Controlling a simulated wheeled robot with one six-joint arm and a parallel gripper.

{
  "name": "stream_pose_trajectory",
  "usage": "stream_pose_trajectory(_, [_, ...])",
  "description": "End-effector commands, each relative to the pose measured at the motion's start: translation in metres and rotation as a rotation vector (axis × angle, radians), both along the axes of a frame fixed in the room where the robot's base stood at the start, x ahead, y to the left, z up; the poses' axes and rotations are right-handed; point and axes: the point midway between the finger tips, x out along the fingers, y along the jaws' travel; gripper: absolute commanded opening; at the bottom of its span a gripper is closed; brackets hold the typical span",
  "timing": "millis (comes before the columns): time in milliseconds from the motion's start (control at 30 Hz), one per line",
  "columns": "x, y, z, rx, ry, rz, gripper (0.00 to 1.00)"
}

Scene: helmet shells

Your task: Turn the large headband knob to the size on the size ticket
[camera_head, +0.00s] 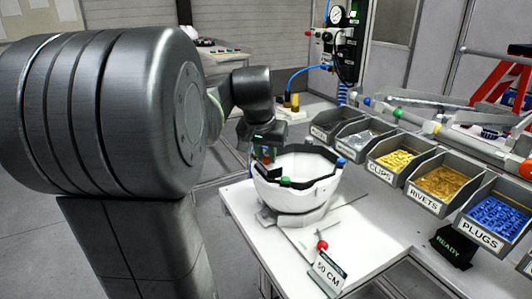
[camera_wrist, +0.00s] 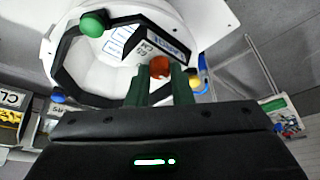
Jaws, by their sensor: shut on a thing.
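The white helmet shell (camera_head: 292,195) sits open side up on a stand on the table, with a dark headband (camera_wrist: 66,55) inside its rim. In the wrist view my gripper (camera_wrist: 160,80) has its two green fingers on either side of a red-orange knob (camera_wrist: 160,66) and is shut on it. White labels with small marks lie on the shell just beyond the knob; I cannot read the setting surely. The size ticket (camera_head: 327,273) stands at the table's front and reads 50 CM. In the head view my gripper (camera_head: 265,155) is at the shell's back left rim, its fingertips largely hidden.
Other coloured knobs ring the headband: green (camera_wrist: 93,23), blue (camera_wrist: 58,97) and yellow (camera_wrist: 195,82). Grey bins of clips (camera_head: 396,160), rivets (camera_head: 440,183) and plugs (camera_head: 497,215) line the right. A black READY sign (camera_head: 452,248) stands near them.

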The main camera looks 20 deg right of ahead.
Motion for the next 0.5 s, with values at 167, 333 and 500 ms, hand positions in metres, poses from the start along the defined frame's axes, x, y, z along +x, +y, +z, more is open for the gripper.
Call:
stream_pose_trajectory(167, [0.0003,0.0001,0.0004,-0.001,-0.001,0.000,0.29])
stream_pose_trajectory(333, [0.0001,0.0000,0.0003,-0.001,-0.001,0.000,0.42])
stream_pose_trajectory(500, [0.0000,0.0001,0.0006,0.000,-0.001,-0.001,0.42])
